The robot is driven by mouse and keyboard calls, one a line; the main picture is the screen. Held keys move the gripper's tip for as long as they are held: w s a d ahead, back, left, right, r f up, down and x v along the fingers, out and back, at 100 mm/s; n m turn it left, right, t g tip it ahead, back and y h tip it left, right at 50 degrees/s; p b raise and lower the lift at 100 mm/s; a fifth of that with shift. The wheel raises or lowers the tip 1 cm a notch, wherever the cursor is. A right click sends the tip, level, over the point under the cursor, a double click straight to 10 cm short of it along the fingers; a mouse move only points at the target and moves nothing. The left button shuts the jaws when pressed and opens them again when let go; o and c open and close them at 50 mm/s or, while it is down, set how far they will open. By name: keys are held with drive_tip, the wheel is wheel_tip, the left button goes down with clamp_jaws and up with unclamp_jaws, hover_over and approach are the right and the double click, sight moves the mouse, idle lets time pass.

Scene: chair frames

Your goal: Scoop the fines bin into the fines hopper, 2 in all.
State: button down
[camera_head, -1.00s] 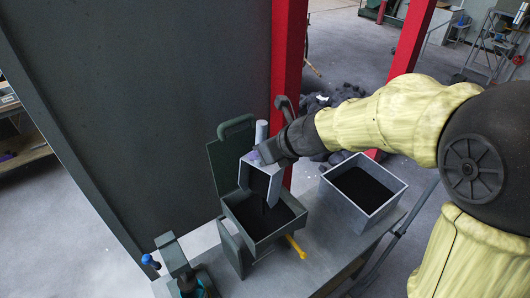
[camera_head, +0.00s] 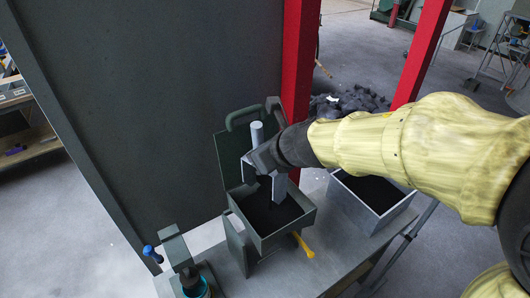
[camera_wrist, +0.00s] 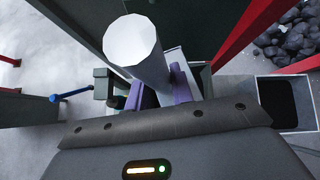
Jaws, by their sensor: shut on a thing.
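My gripper (camera_head: 262,160) is shut on the handle of a grey box-shaped scoop (camera_head: 279,188). In the wrist view the pale round handle (camera_wrist: 138,45) stands between the purple fingers (camera_wrist: 162,90). The scoop hangs over the dark green fines hopper (camera_head: 288,233), mouth tipped downward. Dark fines lie in the hopper. The scoop's inside is mostly hidden, so I cannot tell whether it holds any. The grey fines bin (camera_head: 350,212), with black fines in it, stands to the right, partly behind my arm. It also shows in the wrist view (camera_wrist: 283,78).
Hopper and bin stand on a grey bench (camera_head: 325,262). A yellow lever (camera_head: 303,245) sticks out at the hopper's front. A green stand with a blue-knobbed lever (camera_head: 150,251) is at the left. A dark panel (camera_head: 150,100) and red posts (camera_head: 299,80) rise behind.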

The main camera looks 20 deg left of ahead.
drive_tip(key=s+a+f+n+t+h+b, duration=0.1)
drive_tip(key=s+a+f+n+t+b, duration=0.2)
drive_tip(key=s+f+t+b, duration=0.2)
drive_tip(key=shift+s+a+f+b, duration=0.15)
drive_tip(key=shift+s+f+b, duration=0.25)
drive_tip(key=shift+s+b, duration=1.8)
drive_tip(key=shift+w+b, duration=0.5)
idle(1.1)
